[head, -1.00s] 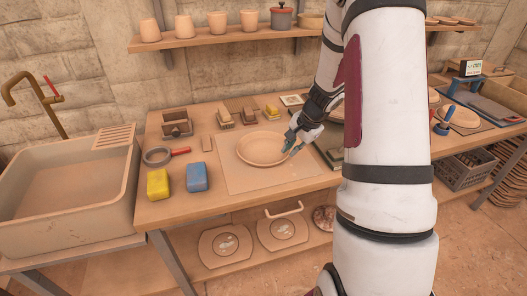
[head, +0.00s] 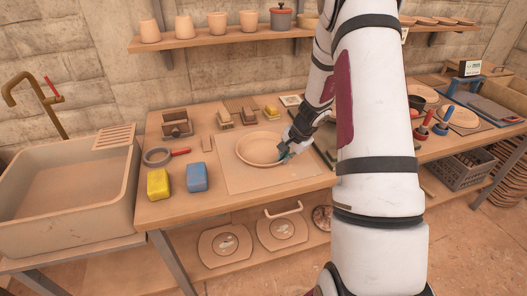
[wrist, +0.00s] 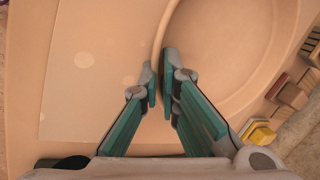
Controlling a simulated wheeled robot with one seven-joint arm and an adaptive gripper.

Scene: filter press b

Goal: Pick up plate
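The plate is a shallow round clay dish (head: 259,149) on a pale board (head: 240,180) on the workbench. In the wrist view its curved rim and inside (wrist: 222,45) fill the upper right. My gripper (head: 286,154) is at the plate's right side in the head view. In the wrist view the gripper (wrist: 160,78) has one finger outside the rim and one inside, with the rim pinched in the narrow gap. The fingertips are partly hidden in the head view.
Yellow (head: 158,184) and blue (head: 196,177) blocks lie left of the board. The sink (head: 65,200) is at the left. A shelf with cups (head: 225,36) runs above. My arm hides part of the bench.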

